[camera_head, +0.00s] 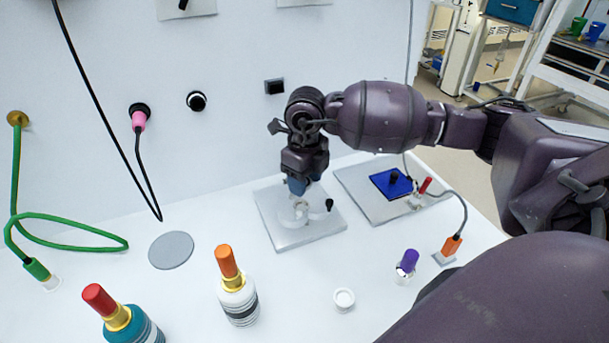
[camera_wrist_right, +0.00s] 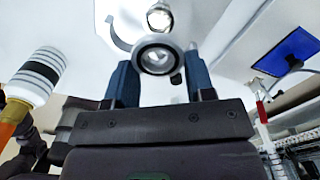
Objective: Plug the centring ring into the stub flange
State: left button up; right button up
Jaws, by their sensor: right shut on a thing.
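My right gripper (camera_head: 299,188) points down over the grey square plate (camera_head: 275,232), with its blue fingertips just above a pale round fitting, which I take to be the stub flange (camera_head: 301,212). In the right wrist view, the gripper (camera_wrist_right: 158,78) is shut on the centring ring (camera_wrist_right: 157,55), a round metallic piece with a dark rim held between the blue fingers. The bright metal stub flange (camera_wrist_right: 159,18) shows beyond the ring, which appears apart from it. In the head view the ring is hidden or too small to make out. My left gripper is not in view.
A black-knobbed part (camera_head: 329,204) stands beside the flange. A second plate with a blue square (camera_head: 386,183) lies to the right. Orange-topped (camera_head: 238,291) and red-topped bottles (camera_head: 125,318), a grey disc (camera_head: 171,250) and a small white cup (camera_head: 343,299) lie nearer. The wall is behind.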

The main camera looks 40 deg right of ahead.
aim_at(305, 209)
jog(key=shift+f+b, duration=0.85)
jog(key=shift+f, duration=1.25)
jog(key=shift+f, duration=0.4)
dwell(5.5)
